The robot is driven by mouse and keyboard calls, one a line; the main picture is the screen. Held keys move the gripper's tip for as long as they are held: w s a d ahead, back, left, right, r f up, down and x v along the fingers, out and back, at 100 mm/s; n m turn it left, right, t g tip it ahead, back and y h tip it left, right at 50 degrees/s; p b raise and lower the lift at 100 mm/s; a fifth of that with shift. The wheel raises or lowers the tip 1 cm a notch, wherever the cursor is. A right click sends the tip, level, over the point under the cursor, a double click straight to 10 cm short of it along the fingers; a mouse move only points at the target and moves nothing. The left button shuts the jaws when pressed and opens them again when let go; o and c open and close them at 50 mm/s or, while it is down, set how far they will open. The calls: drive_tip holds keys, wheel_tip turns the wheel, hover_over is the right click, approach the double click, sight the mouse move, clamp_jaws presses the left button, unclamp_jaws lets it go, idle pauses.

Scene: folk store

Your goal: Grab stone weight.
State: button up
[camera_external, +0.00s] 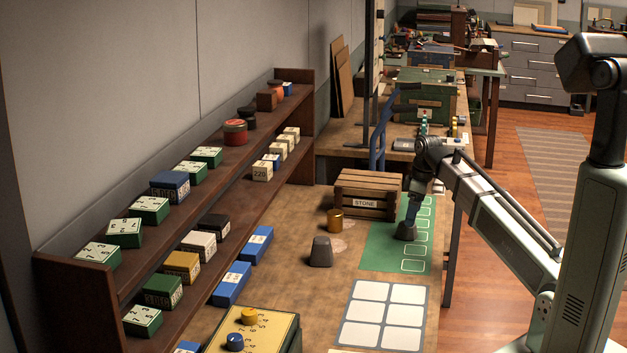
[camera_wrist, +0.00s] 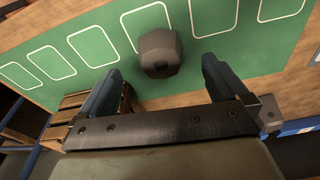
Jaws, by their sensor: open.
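A dark grey, faceted stone weight (camera_external: 407,232) stands on the green mat (camera_external: 385,250) beside the wooden crate. In the wrist view the weight (camera_wrist: 159,52) lies just ahead of the gap between my fingertips, on the mat's edge side. My gripper (camera_external: 412,208) points down over the weight; in the wrist view its two blue-grey fingers (camera_wrist: 160,78) are spread apart with nothing between them. A second grey tapered weight (camera_external: 321,252) stands on the bare table to the left. The exact gap between my fingers and the weight is hard to tell.
A slatted crate labelled STONE (camera_external: 350,204) stands close to the left of my gripper. A brass cylinder (camera_external: 335,220) sits in front of it. A white-squared card (camera_external: 383,314) lies nearer. Shelves with boxes (camera_external: 175,187) line the left wall.

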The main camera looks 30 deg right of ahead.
sight(407, 230)
drive_tip(key=shift+w+a+f, duration=0.15)
drive_tip(key=shift+w+f, duration=0.05)
drive_tip(key=shift+f, duration=0.7)
drive_tip(key=shift+w+a+f, duration=0.2)
drive_tip(key=shift+w+f, duration=0.05)
drive_tip(key=shift+f, duration=0.65)
drive_tip(key=shift+w+a+f, duration=0.15)
drive_tip(key=shift+w+f, duration=0.05)
drive_tip(key=shift+f, duration=0.7)
drive_tip(key=shift+c, duration=0.3)
drive_tip(key=c, duration=1.3)
drive_tip(key=shift+c, duration=0.5)
drive_tip(key=shift+r, duration=0.2)
